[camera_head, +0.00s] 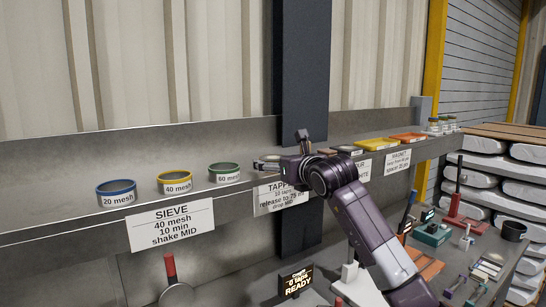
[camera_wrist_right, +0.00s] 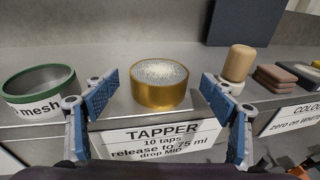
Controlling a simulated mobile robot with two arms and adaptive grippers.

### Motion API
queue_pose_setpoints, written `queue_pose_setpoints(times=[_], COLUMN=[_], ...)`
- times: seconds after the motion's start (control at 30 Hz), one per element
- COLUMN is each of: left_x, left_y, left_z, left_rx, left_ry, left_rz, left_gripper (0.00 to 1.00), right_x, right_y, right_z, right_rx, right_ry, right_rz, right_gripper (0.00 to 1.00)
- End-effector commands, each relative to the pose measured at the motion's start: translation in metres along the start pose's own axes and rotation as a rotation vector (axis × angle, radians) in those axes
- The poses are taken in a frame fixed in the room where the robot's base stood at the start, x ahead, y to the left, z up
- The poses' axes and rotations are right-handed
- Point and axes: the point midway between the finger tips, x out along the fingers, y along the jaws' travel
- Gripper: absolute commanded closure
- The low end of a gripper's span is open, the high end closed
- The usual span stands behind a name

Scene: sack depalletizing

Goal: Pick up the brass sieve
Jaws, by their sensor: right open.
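The brass sieve (camera_wrist_right: 159,94), a round gold ring with a pale mesh top, stands upright on the metal shelf in the right wrist view. My right gripper (camera_wrist_right: 161,88) is open, with one blue-padded finger on each side of the sieve. The fingers look apart from its wall, and nothing is held. In the head view my right gripper (camera_head: 278,161) is over the shelf above the TAPPER label, and the sieve is largely hidden there. My left gripper is not in view.
The green-rimmed 60 mesh sieve (camera_head: 224,173) stands left of the gripper, with the yellow 40 mesh (camera_head: 175,184) and blue 20 mesh (camera_head: 116,195) sieves further left. A tan cylinder (camera_wrist_right: 239,62) stands close right of the right finger. A wall (camera_wrist_right: 120,30) rises behind.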

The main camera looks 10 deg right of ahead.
Motion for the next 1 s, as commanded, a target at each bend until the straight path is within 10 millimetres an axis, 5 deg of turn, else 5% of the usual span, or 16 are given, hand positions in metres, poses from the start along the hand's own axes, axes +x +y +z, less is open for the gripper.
queue_pose_setpoints(times=[0.43,0.87,1.0], left_x=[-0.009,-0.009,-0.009], left_y=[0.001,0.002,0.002], left_z=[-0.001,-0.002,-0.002], left_rx=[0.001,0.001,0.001], left_ry=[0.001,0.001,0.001], left_rz=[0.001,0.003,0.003], left_gripper=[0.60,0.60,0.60], right_x=[0.016,0.016,0.016], right_y=[0.001,0.000,0.000], right_z=[0.000,0.000,0.001], right_rx=[-0.002,-0.001,-0.001], right_ry=[-0.002,-0.001,-0.003], right_rz=[0.000,0.000,0.000], right_gripper=[0.23,0.69,0.71])
